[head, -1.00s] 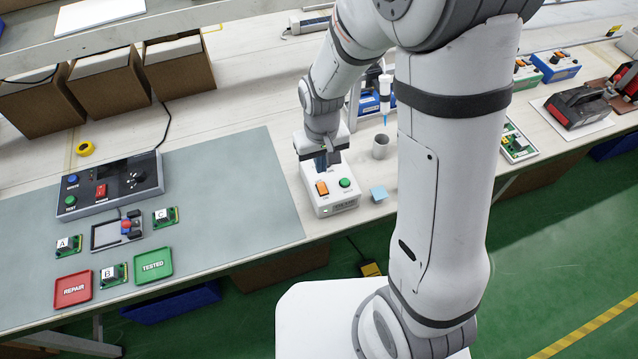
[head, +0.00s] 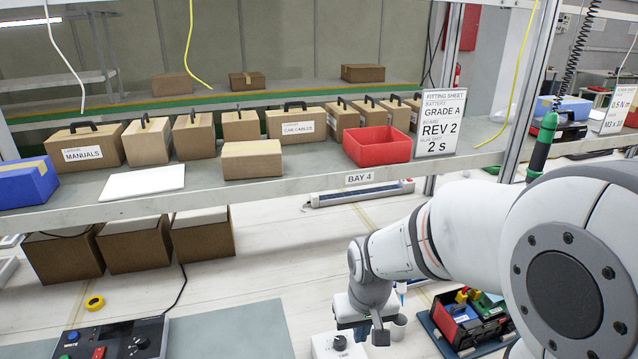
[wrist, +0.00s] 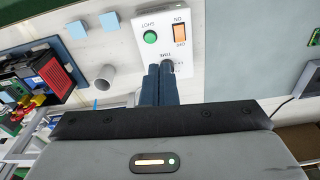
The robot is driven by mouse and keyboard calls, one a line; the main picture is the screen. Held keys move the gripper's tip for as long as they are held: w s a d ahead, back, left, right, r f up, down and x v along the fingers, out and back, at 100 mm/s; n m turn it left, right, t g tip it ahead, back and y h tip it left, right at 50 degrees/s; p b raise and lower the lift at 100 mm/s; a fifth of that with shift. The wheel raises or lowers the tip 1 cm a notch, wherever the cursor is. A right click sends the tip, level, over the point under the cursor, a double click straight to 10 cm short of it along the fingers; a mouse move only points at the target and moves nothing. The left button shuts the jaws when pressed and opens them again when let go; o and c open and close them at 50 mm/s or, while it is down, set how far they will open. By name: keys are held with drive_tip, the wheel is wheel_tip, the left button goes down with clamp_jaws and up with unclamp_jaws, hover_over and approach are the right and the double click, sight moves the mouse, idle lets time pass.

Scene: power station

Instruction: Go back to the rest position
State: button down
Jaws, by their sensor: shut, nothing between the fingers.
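My gripper (head: 362,333) is low over the bench near the bottom of the head view. It is shut and empty. Its dark fingers (wrist: 160,84) show in the wrist view, closed together over the end of a white switch box (wrist: 150,60) by its dark knob. I cannot tell whether the tips touch the box. The box has an orange switch and a green button; in the head view only its knob end (head: 330,347) shows, left of my gripper.
A shelf (head: 270,187) with cartons and a red bin (head: 377,146) spans above the bench. A control unit (head: 117,340) is at lower left.

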drive_tip(key=s+d+r+m+t, duration=0.2)
drive_tip(key=s+d+r, duration=0.5)
drive_tip(key=s+r, duration=0.3)
drive_tip(key=shift+r, duration=0.1)
